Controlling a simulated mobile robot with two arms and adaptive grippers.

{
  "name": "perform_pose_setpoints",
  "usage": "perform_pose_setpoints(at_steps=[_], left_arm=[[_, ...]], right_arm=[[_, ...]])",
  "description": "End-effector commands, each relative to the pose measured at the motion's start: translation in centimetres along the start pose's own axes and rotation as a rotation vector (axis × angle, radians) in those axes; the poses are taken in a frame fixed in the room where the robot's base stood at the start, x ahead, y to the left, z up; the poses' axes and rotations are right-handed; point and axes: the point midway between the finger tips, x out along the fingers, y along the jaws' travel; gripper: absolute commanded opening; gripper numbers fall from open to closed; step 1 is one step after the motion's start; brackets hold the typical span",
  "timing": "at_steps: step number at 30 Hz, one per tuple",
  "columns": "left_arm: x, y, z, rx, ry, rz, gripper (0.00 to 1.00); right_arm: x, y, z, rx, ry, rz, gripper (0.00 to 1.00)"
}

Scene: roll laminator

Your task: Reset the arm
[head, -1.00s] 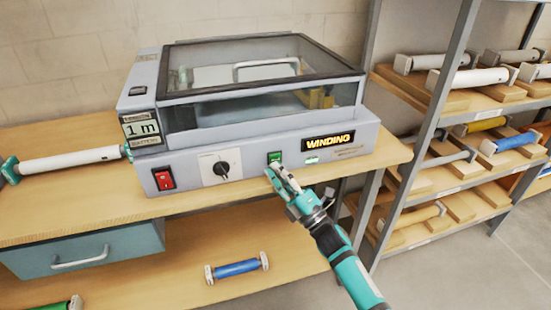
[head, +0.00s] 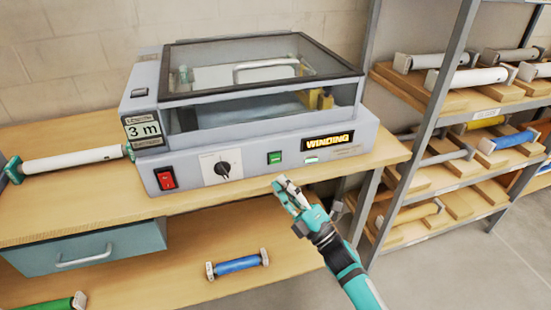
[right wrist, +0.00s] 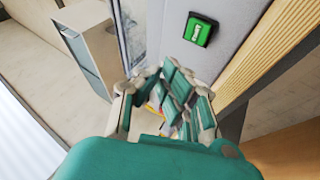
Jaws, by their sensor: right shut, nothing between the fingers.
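My right gripper (head: 279,184) is shut and empty in the head view. It hangs in front of the laminator (head: 190,195), a little below and apart from the green button (head: 274,158). In the right wrist view the shut fingers (right wrist: 165,75) show with the green button (right wrist: 200,30) above and to their right. The laminator has a closed clear lid, a lit "WINDING" sign (head: 328,142), a red switch (head: 166,179), a black knob (head: 222,169) and a display (head: 143,130) reading "3 m". My left gripper is not in view.
A white roll (head: 72,160) sticks out left of the laminator over the wooden table (head: 60,210). A blue roll (head: 237,265) lies on the lower shelf. A metal rack (head: 425,130) with several rolls stands at the right. Open space lies in front of the table.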

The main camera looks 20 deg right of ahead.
Motion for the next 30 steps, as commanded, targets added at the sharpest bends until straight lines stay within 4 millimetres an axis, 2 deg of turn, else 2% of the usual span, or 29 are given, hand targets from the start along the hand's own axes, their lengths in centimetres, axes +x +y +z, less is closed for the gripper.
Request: perform_pose_setpoints(at_steps=[16,19,20,23,26,27,29,30], left_arm=[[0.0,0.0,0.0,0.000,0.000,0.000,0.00],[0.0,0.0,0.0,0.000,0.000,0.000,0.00],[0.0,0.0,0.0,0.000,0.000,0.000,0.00],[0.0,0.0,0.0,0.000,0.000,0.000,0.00],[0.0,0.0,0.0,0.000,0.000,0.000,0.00],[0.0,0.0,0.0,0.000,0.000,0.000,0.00],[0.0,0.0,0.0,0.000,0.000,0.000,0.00],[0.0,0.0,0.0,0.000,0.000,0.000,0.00]], right_arm=[[0.0,-0.1,0.0,0.001,0.000,-0.001,0.00],[-0.5,-1.2,0.2,0.027,-0.017,-0.028,0.00],[-0.9,-2.0,0.4,0.047,-0.029,-0.047,0.00],[-3.1,-6.2,1.0,0.154,-0.099,-0.146,0.00],[-7.2,-12.1,1.5,0.304,-0.208,-0.286,0.00],[-9.2,-14.5,1.5,0.368,-0.260,-0.345,0.00],[-12.4,-17.8,1.4,0.460,-0.339,-0.430,0.00],[-14.7,-19.9,1.1,0.517,-0.393,-0.485,0.00]])
